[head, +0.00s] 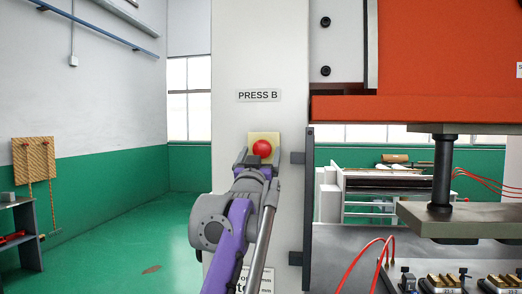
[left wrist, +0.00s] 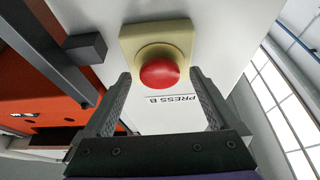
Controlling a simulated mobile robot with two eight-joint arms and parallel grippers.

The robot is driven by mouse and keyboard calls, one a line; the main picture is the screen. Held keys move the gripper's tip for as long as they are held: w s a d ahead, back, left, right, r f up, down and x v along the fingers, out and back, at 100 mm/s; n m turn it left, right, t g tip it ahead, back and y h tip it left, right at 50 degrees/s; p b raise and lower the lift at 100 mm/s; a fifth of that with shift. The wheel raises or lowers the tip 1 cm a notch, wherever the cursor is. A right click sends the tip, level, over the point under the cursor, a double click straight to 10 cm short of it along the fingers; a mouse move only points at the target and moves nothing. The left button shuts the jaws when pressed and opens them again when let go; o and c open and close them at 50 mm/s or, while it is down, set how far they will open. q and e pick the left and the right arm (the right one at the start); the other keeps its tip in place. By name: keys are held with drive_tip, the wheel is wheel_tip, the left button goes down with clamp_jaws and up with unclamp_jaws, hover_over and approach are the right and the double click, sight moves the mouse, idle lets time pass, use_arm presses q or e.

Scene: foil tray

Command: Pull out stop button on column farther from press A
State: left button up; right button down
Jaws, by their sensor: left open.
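The red stop button (head: 262,148) sits on a pale yellow box on the white column (head: 232,60), below a sign (head: 259,95) reading PRESS B. My left gripper (head: 258,160) is just below the button in the head view. In the left wrist view the red button (left wrist: 160,73) and its yellow box (left wrist: 140,38) lie ahead of the left gripper (left wrist: 163,85). The two fingers are open, one on each side of the button in the picture. I cannot tell whether they touch it. My right gripper is not in view.
An orange press (head: 440,50) stands right of the column, with a dark post (head: 309,200) and brackets beside the column. Red hoses (head: 362,262) rise over the press bed. A shelf (head: 22,235) stands at far left. Green floor (head: 130,225) is clear left of the column.

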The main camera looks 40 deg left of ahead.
use_arm(q)
drive_tip(key=shift+w+a+r, duration=0.15)
drive_tip(key=shift+w+a, duration=0.1)
drive_tip(key=shift+w, duration=0.15)
clamp_jaws()
idle(0.4)
